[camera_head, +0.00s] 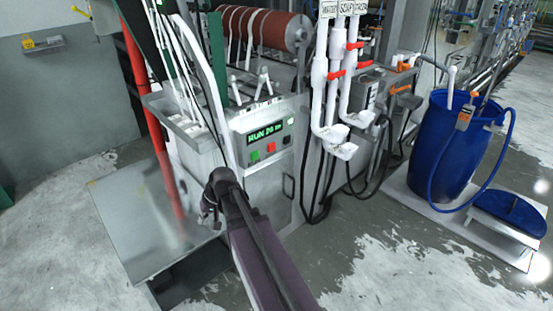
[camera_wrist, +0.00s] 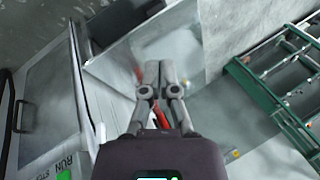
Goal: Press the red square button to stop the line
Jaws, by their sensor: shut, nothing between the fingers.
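The red square button (camera_head: 271,147) is on the white control panel of the line machine in the head view, just right of a green button (camera_head: 255,156). A lit green display (camera_head: 265,132) is above them. My gripper (camera_head: 208,217) is below and left of the buttons, apart from them. In the wrist view my gripper (camera_wrist: 152,68) is shut and empty, its fingers together over the floor plate. There a green patch (camera_wrist: 64,175) beside RUN and STOP lettering shows at the lower left edge. I cannot make out the red button there.
White pipes with red valve handles (camera_head: 337,75) stand right of the panel, with dark hoses below. A blue barrel (camera_head: 451,150) stands farther right. A metal plate (camera_head: 135,225) lies left of my gripper. A green rack (camera_wrist: 275,90) is at the right in the wrist view.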

